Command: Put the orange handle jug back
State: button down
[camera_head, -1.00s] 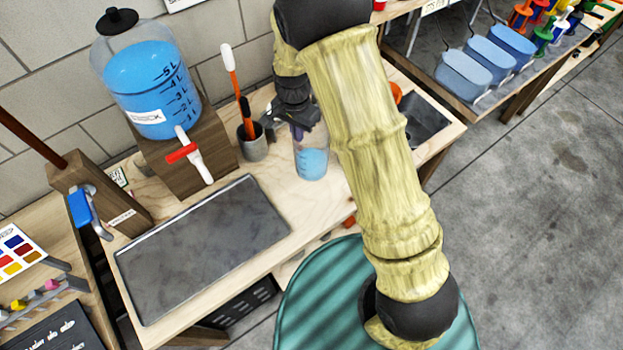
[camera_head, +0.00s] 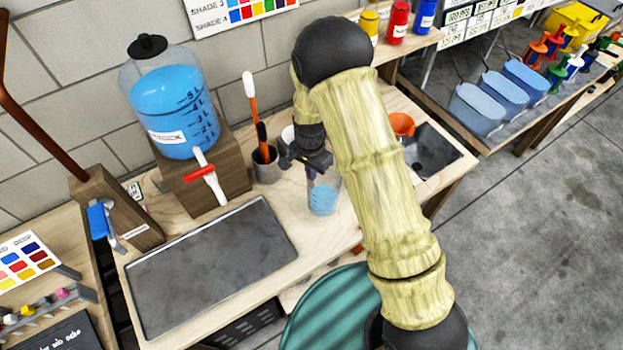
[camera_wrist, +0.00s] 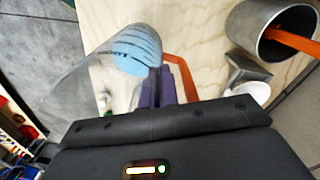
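The orange handle jug (camera_head: 322,199) is clear and holds blue liquid. In the head view it is over the wooden counter, in front of the grey tool cup; whether its base touches the wood cannot be told. In the wrist view the jug (camera_wrist: 136,48) lies left of the fingers, with its orange handle (camera_wrist: 184,72) beside them. My gripper (camera_head: 313,170) is at the jug's upper part. Its purple fingers (camera_wrist: 158,88) are close together and appear shut on the handle, which they partly hide.
A blue-filled dispenser (camera_head: 170,112) with a red tap stands on a wooden block at the left. A dark tray (camera_head: 212,264) lies before it. A grey cup (camera_head: 266,168) holds tools. An orange cup (camera_head: 402,124) stands beside a sink (camera_head: 432,150). Bare wood surrounds the tray.

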jog(key=shift+f, duration=0.1)
jog(key=shift+f+p, duration=0.65)
jog(key=shift+f, duration=1.35)
jog(key=shift+f, duration=0.15)
jog(key=c, duration=1.7)
grip_release()
jog(key=shift+r, duration=0.25)
notch_tip(320, 180, up, 12)
jog(key=b, duration=0.3)
jog(key=shift+a+b, duration=0.1)
jog(key=shift+b, duration=0.25)
